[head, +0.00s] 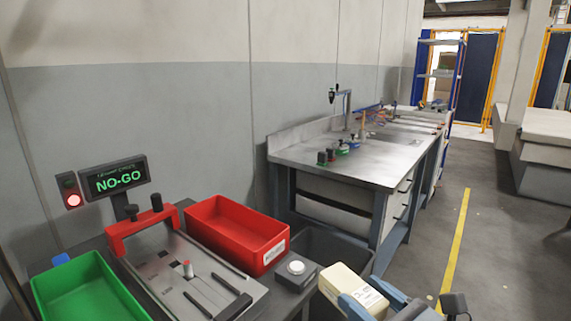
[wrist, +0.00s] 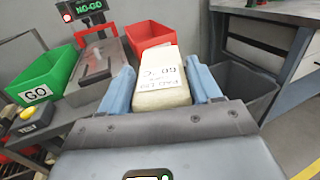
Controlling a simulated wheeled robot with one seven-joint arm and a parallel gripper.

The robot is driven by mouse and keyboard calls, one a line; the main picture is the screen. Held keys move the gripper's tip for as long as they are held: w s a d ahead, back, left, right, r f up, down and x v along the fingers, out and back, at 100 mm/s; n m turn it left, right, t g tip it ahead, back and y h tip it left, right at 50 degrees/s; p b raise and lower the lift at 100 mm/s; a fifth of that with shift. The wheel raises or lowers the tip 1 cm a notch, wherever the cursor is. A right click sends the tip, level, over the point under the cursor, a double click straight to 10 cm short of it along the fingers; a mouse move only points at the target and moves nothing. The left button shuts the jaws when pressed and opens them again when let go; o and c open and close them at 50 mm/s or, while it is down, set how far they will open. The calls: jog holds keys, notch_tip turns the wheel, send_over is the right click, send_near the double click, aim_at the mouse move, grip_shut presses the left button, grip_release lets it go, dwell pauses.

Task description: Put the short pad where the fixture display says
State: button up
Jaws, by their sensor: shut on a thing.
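My gripper (head: 373,299) has its blue fingers shut on a cream pad with a white written label (head: 347,286). The pad also fills the middle of the wrist view (wrist: 160,68), between the fingers. It is held up at the front, right of the fixture. The fixture display (head: 118,178) reads NO-GO in green letters, and a red lamp (head: 73,200) is lit beside it. A red bin (head: 237,232) with a white label stands behind and left of the pad. A green bin (head: 85,295) is at the far left; its label reads GO in the wrist view (wrist: 38,93).
The grey fixture (head: 185,272) with a red clamp frame lies between the bins. A box with a white button (head: 296,267) sits before the red bin. A dark grey bin (head: 318,249) stands to its right. A long workbench (head: 345,156) runs behind.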

jog(key=s+d+f+m+t+h, duration=0.1)
jog(key=s+d+f+m+h, duration=0.1)
jog(key=f, duration=0.6)
jog(key=s+d+f+m+t+h, duration=0.1)
jog(key=s+d+f+m+h, duration=0.1)
jog(key=f, duration=0.6)
jog(key=s+d+f+m+t+h, duration=0.1)
jog(key=d+f+h, duration=0.3)
jog(key=f, duration=0.4)
jog(key=shift+s+f+m+h, duration=0.35)
jog(key=shift+s+m+h, duration=0.45)
jog(key=shift+s+h, duration=0.1)
